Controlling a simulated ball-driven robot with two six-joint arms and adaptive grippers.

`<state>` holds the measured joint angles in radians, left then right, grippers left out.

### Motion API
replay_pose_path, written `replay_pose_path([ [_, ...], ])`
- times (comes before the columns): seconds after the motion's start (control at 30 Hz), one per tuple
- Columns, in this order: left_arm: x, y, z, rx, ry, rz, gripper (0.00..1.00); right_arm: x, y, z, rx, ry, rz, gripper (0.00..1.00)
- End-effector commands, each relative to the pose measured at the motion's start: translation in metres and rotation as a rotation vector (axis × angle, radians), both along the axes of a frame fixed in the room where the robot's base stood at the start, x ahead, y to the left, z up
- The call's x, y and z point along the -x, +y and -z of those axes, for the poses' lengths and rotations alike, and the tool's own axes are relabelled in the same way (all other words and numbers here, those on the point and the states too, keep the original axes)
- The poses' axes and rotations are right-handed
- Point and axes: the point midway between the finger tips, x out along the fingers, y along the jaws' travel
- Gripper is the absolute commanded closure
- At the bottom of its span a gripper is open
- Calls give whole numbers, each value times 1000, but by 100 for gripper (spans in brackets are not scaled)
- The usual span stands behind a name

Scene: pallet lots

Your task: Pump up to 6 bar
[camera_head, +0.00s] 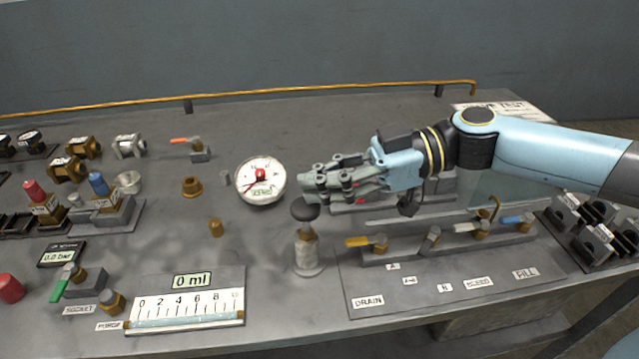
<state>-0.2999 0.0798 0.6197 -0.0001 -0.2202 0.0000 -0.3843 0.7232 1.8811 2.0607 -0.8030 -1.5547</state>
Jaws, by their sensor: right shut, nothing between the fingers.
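A round white pressure gauge (260,181) with a red hub lies in the middle of the bench; its dial figures are too small to read. Just right of it stands a hand pump (307,252) with a white body and a black knob (304,210) on top. My right gripper (313,186) is shut and empty, its fingertips just above the knob; I cannot tell whether they touch it. A small display at the left (63,254) reads 0.0 bar. My left gripper is not in view.
A valve panel (450,285) with several coloured levers and labels DRAIN and FILL lies right of the pump. A 0 ml scale (190,308) lies front left. Fittings crowd the left side. A yellow rail (330,88) runs along the back. The bench behind the gauge is clear.

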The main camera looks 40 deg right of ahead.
Motion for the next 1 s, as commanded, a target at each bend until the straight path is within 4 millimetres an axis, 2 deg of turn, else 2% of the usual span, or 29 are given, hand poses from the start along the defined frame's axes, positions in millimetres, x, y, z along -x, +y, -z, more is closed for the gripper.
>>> replay_pose_path([
  [0.43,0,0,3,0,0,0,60,0,0,6,0,0,-1,100],
  [0.73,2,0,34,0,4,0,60,0,0,42,1,1,0,100],
  [1.0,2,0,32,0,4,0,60,0,-1,40,3,2,0,100],
])
